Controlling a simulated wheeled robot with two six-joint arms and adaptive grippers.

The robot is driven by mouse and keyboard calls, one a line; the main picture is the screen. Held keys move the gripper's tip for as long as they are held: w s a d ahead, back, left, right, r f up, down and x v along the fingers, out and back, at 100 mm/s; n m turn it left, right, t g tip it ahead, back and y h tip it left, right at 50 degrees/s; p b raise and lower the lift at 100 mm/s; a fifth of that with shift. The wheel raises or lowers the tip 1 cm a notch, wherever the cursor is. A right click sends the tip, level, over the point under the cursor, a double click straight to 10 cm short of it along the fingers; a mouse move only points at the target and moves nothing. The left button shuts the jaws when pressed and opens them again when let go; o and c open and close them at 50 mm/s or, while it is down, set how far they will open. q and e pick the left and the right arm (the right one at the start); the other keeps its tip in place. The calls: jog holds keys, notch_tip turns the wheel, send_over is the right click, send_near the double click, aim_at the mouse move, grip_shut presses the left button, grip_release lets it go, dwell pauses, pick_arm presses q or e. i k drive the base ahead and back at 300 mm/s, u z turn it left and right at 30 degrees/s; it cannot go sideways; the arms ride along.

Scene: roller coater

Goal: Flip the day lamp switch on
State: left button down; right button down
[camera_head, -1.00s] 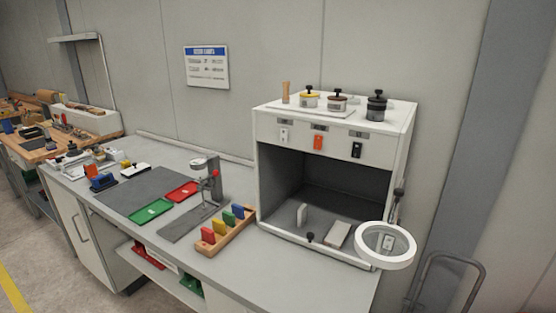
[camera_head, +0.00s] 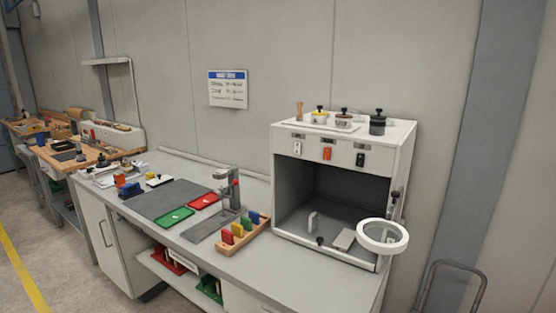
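A white light booth (camera_head: 401,167) with a dark open interior stands at the right end of the grey bench. Its front panel above the opening carries three switches in a row: a white switch (camera_head: 297,148) at left, an orange switch (camera_head: 326,154) in the middle and a black switch (camera_head: 360,160) at right. A small label sits above each, too small to read, so I cannot tell which is the day lamp switch. Neither of my grippers is in view.
Several knobbed pots, including a black one (camera_head: 377,124), stand on the booth's top. A white ring magnifier (camera_head: 383,249) juts out at its front right. A stand (camera_head: 230,184), red tray (camera_head: 204,201), green tray (camera_head: 173,219) and wooden block rack (camera_head: 230,251) occupy the bench to the left.

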aim_at(297, 145)
jog(key=u, duration=0.75)
jog(key=i, duration=1.05)
jog(key=z, duration=0.15)
